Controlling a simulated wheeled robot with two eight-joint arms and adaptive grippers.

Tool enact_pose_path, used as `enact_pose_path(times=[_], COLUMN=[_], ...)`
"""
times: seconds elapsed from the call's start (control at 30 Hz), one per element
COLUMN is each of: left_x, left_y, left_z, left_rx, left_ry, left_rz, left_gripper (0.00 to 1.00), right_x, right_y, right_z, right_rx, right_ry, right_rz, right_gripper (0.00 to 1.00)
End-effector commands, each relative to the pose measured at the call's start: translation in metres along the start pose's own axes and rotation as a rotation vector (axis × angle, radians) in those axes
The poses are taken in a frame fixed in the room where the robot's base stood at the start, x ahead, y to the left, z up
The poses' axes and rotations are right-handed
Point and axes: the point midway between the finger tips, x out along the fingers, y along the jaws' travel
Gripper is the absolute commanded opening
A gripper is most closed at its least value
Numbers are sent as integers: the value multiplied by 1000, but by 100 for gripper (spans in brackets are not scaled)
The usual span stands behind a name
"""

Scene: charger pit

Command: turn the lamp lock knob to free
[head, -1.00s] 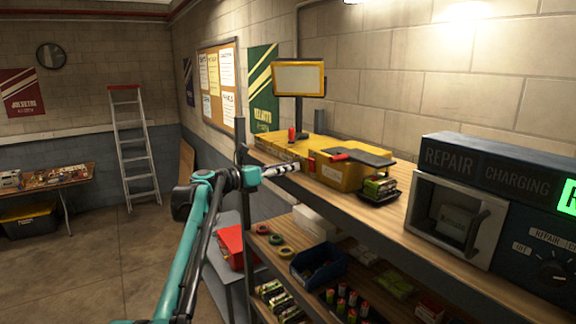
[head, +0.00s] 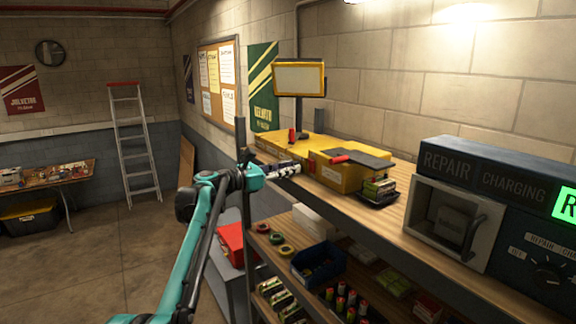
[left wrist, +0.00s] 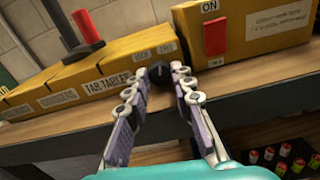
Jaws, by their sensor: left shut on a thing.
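The lamp lock knob (left wrist: 159,76) is a small black knob on the front of the long yellow box (left wrist: 60,92), under two small white labels too small to read surely. In the left wrist view my left gripper (left wrist: 160,75) has a fingertip on either side of the knob and is shut on it. In the head view my left gripper (head: 287,168) reaches the front of the yellow box (head: 318,146); the knob is hidden there by the fingers. The lamp panel (head: 298,78) stands on a post behind the box. My right gripper is not in view.
A red switch (left wrist: 215,38) marked ON sits on the yellow box right of the knob. A red-handled lever (left wrist: 83,24) stands on top, left. The wooden shelf (head: 398,215) runs below, with a charger unit (head: 455,215) at right.

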Motion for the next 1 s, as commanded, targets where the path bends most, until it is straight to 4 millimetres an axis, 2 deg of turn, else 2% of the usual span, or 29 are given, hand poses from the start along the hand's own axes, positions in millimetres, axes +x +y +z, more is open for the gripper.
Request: enact_pose_path(times=[0.37,0.4,0.77,0.87,1.0], left_x=[0,0,-3,-15,-43], left_y=[0,0,0,1,2], left_z=[1,1,0,1,0], left_rx=[52,52,51,51,51], left_ry=[-2,-2,-1,-1,-1], left_rz=[2,2,2,4,6], left_gripper=[0,31,32,32,32], right_x=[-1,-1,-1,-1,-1], right_y=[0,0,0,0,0], right_z=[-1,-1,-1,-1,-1], right_rx=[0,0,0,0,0], right_ry=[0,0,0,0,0], right_rz=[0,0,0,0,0], right_gripper=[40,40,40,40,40])
